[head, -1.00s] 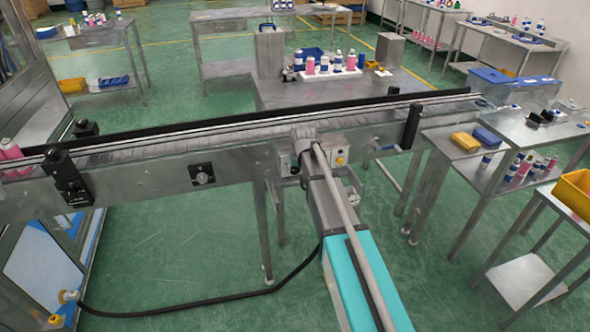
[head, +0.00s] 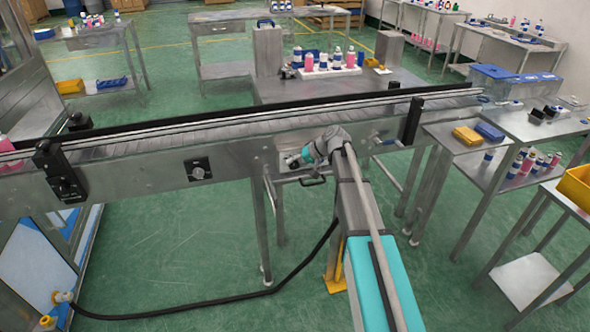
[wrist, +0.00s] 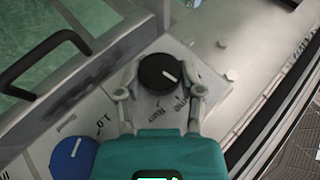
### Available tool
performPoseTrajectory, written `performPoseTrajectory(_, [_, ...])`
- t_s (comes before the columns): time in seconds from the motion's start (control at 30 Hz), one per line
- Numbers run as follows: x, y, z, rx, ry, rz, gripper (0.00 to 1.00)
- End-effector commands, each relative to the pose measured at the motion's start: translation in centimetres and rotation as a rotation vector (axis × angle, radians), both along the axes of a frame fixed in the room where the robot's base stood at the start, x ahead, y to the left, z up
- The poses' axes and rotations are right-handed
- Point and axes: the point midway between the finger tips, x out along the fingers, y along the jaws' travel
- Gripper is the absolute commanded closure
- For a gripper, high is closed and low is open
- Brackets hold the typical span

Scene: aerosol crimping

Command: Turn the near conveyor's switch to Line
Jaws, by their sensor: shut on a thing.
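A round black switch knob (wrist: 158,71) with a white pointer line sits on a pale label plate (wrist: 185,58) in the wrist view. The pointer slants toward the lower right of that view. Lettering below the knob is partly hidden; one word looks like "Run", the other I cannot read surely. My gripper (wrist: 162,76) has one finger on each side of the knob and is shut on it. In the head view my gripper (head: 296,160) is at the front side of the near conveyor (head: 230,162); the knob itself is hidden there.
A blue knob (wrist: 73,157) lies lower left in the wrist view, close to my gripper. A black handle (wrist: 42,62) is at the upper left. In the head view another dial (head: 198,170) is on the conveyor's front. A black cable (head: 200,304) lies on the floor.

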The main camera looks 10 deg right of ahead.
Motion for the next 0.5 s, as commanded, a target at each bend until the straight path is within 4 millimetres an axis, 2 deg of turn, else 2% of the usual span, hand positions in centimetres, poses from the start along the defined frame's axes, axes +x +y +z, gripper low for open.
performPoseTrajectory(0.03, [-0.09, -0.08, -0.57, 0.027, 0.008, 0.003, 0.98])
performPoseTrajectory(0.3, [-0.15, -0.1, -0.32, 0.138, 0.026, 0.004, 0.98])
performPoseTrajectory(0.5, [-0.16, -0.08, -0.15, 0.16, 0.03, 0.004, 0.98])
